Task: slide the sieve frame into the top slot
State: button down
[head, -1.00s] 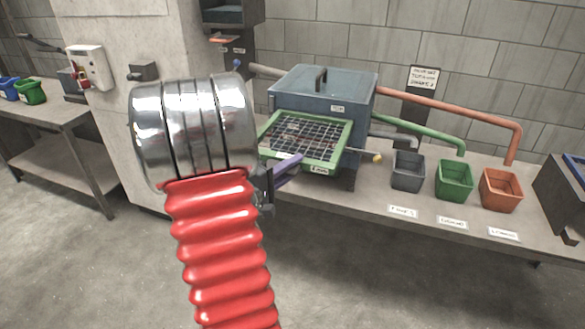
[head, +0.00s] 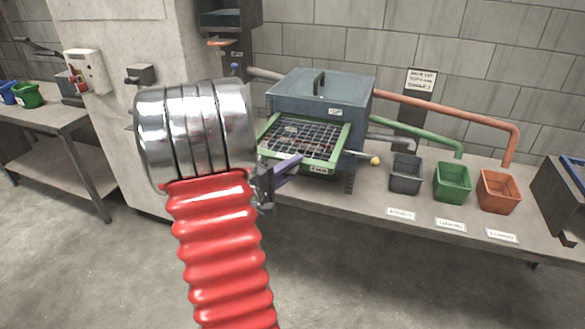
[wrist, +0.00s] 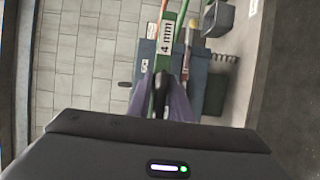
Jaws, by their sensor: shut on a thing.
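The sieve frame (head: 330,157) is a flat green frame with a dark wire mesh, lying roughly level at the front of the blue-grey box (head: 345,95). Its far edge meets the box's front; how deep it sits inside the slot is hidden. My gripper (head: 287,170) is shut on the near edge of the frame, mostly behind my arm. In the wrist view, the purple fingers of my gripper (wrist: 161,108) close on the frame's green edge (wrist: 160,85), which bears a "4 mm" label. The box (wrist: 142,70) shows beyond it.
A grey bin (head: 406,174), a green bin (head: 453,181) and an orange bin (head: 499,191) stand right of the box on the bench (head: 380,205). A green pipe (head: 420,133) and an orange pipe (head: 450,108) run from the box. A yellow-tipped lever (head: 374,161) sticks out beside the frame.

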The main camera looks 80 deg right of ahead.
aim_at(304, 145)
jog(key=shift+s+d+r, duration=0.1)
jog(key=shift+s+d, duration=0.05)
jog(key=shift+d, duration=1.45)
jog(key=shift+s+d, duration=0.15)
jog(key=shift+d, duration=1.5)
jog(key=shift+s+d+r, duration=0.1)
jog(key=shift+s+d, duration=0.05)
jog(key=shift+d, duration=1.45)
dwell(1.0)
jog(key=c, duration=1.5)
grip_release()
jog(key=shift+f, duration=0.15)
jog(key=shift+c, duration=0.2)
jog(key=shift+f, duration=0.1)
jog(key=shift+a, duration=0.1)
jog(key=v, duration=1.3)
jog(key=shift+w+a, duration=0.15)
jog(key=shift+a, duration=0.15)
